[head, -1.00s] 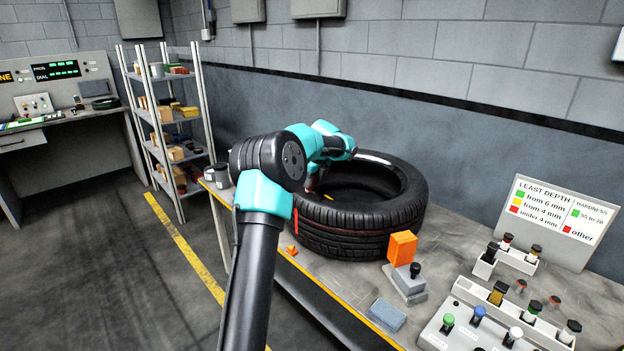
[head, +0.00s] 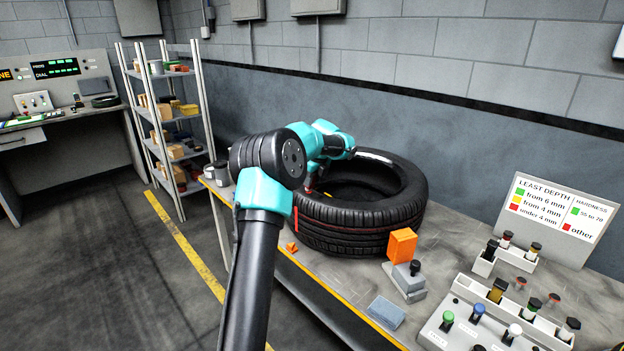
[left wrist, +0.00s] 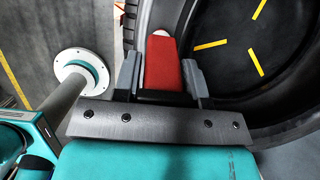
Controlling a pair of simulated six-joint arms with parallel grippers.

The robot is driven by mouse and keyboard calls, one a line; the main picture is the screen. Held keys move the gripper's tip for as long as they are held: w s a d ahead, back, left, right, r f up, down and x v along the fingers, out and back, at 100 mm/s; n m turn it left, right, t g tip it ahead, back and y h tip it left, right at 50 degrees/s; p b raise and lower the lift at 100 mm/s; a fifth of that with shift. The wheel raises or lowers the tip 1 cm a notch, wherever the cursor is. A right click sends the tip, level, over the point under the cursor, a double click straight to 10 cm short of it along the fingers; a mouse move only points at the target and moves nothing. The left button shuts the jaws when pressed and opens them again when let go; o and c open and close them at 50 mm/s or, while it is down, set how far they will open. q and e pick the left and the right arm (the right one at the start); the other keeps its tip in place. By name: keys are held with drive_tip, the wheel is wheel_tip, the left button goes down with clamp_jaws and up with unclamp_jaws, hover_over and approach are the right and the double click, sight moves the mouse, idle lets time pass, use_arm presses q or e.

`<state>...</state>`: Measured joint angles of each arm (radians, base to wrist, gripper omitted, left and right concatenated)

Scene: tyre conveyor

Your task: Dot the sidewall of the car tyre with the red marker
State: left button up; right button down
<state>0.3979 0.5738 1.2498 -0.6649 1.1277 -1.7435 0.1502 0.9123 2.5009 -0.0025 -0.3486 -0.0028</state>
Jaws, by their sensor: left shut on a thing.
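The black car tyre (head: 345,232) lies flat on the bench, its upper sidewall facing up. My left arm reaches over its left side, and my left gripper (left wrist: 162,75) is shut on the red marker (left wrist: 163,62). The marker's pale end points away from the gripper, over the tyre's side. In the left wrist view the tyre (left wrist: 222,90) curves around to the right of the gripper. In the head view my arm hides much of the gripper, so I cannot tell whether the marker touches the sidewall. My right gripper is not in view.
An orange block (head: 402,245) and a grey stamp-like tool (head: 405,279) stand right of the tyre. A blue-grey pad (head: 386,312) lies near the bench edge. Coloured-cap holders (head: 480,325) and a depth and hardness sign (head: 552,220) are at the right. Shelves (head: 165,125) stand behind left.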

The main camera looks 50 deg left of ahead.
use_arm(q)
drive_tip(key=shift+r, duration=3.5)
drive_tip(key=shift+d, duration=0.1)
